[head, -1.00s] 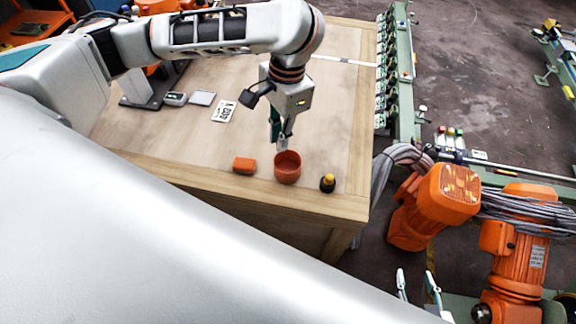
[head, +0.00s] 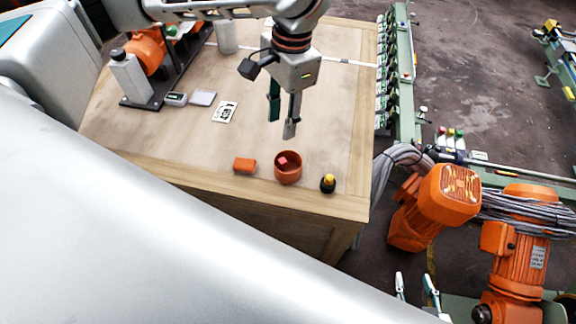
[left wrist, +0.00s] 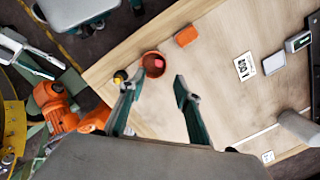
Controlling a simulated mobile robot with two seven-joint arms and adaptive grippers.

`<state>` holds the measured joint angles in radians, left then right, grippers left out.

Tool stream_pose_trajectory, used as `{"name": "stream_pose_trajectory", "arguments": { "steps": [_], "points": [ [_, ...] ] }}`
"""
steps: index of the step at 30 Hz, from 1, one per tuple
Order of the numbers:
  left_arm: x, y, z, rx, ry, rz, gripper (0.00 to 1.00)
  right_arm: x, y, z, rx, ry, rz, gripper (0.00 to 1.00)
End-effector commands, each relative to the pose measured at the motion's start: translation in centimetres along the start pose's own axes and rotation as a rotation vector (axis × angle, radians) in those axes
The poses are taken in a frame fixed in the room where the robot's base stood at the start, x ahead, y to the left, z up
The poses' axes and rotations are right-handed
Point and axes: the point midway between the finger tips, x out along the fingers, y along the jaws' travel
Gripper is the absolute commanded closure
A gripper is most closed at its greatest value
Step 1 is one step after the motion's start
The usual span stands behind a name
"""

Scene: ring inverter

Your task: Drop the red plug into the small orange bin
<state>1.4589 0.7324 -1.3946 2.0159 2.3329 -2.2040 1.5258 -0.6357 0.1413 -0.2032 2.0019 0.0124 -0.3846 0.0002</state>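The small orange bin (head: 288,174) is a round cup on the wooden table, near its front edge. The red plug (head: 282,160) lies inside it; both also show in the left wrist view, with the plug (left wrist: 158,63) in the bin (left wrist: 147,68). My left gripper (head: 282,128) is above and behind the bin, apart from it. Its fingers are spread and empty in the left wrist view (left wrist: 157,84). My right gripper (head: 418,286) shows at the bottom of the head view, off the table, with two fingertips apart.
An orange block (head: 245,165) lies left of the bin, and a black and yellow button (head: 328,183) stands to its right. A printed card (head: 224,111) lies behind. An orange robot arm (head: 447,200) stands right of the table. The table's middle is clear.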

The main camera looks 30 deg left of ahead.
Motion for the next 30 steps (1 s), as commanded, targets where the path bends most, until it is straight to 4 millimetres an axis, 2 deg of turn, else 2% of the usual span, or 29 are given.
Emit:
{"name": "stream_pose_trajectory", "arguments": {
  "steps": [6, 12, 18, 30],
  "points": [
    [-3.4, 0.0, -0.1, -0.001, 0.003, -0.002, 0.67, 0.0, 0.0, -0.1, 0.000, 0.001, 0.000, 0.60],
    [-5.5, 0.0, 0.0, 0.000, 0.001, -0.001, 0.67, 0.0, 0.0, -0.1, 0.001, 0.001, 0.001, 0.60],
    [-6.2, 0.0, 0.0, 0.000, -0.001, 0.000, 0.67, 0.0, 0.0, -0.1, 0.001, 0.001, 0.001, 0.60],
    [-6.2, 0.0, 0.0, 0.000, -0.001, 0.001, 0.67, 0.0, 0.0, -0.1, 0.001, 0.001, 0.000, 0.60]
  ]
}}
